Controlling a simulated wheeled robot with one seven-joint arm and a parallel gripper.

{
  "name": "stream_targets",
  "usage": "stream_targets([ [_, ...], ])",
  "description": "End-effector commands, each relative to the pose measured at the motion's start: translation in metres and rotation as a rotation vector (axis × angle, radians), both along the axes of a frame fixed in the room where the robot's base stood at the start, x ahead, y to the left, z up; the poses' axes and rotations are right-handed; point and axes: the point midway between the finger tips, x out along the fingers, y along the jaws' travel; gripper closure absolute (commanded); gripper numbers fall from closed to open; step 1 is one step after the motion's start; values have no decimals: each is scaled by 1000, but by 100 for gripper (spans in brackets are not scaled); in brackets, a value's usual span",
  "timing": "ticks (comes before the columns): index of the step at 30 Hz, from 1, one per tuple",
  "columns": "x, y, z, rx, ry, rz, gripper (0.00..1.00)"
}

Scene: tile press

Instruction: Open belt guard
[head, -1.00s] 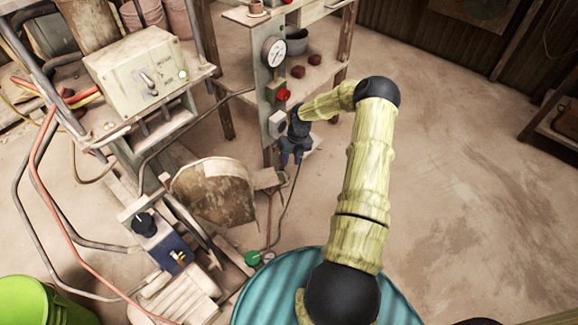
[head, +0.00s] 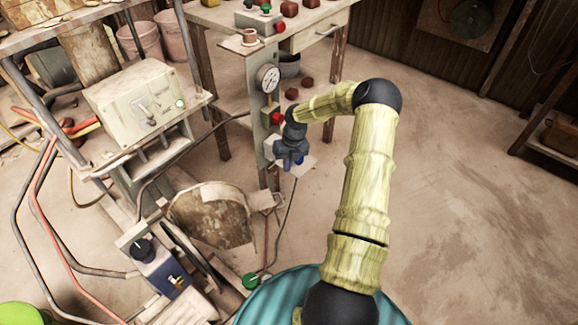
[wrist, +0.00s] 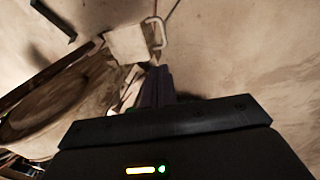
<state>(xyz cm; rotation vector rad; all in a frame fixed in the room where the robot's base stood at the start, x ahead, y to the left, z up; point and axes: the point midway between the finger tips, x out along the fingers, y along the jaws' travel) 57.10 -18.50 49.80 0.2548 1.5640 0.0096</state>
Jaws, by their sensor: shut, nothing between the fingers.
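The belt guard (head: 212,222) is a worn, brown, curved cover low on the machine in the head view, left of and below my gripper. It looks closed down over the machine. A pale plate (head: 266,202) sticks out at its right end. In the wrist view the guard (wrist: 62,98) fills the left, and the pale plate with its loop handle (wrist: 157,33) lies just beyond my fingertips. My gripper (head: 288,164) is shut and empty, pointing down above and right of the plate, and appears apart from it. Its fingers also show in the wrist view (wrist: 158,72).
A post with a pressure gauge (head: 268,78) and a red button (head: 277,118) stands close behind my gripper. A control box (head: 135,105) is at left. A teal drum (head: 275,300) is in front. Floor at right is clear.

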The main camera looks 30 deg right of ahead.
Motion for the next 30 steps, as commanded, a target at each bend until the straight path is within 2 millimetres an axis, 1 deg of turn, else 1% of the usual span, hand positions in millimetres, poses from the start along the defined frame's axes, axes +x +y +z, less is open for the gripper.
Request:
stream_targets([
  [5, -8, 25, 25, -34, 45, -187, 100],
  [9, -22, 54, 50, -70, 86, -423, 100],
  [14, -41, 83, 79, -110, 114, -723, 100],
  [21, -77, 118, 122, -137, 115, -1211, 100],
  [26, -104, 137, 149, -115, 101, -1559, 100],
  [30, -130, 151, 171, -64, 88, -1871, 100],
])
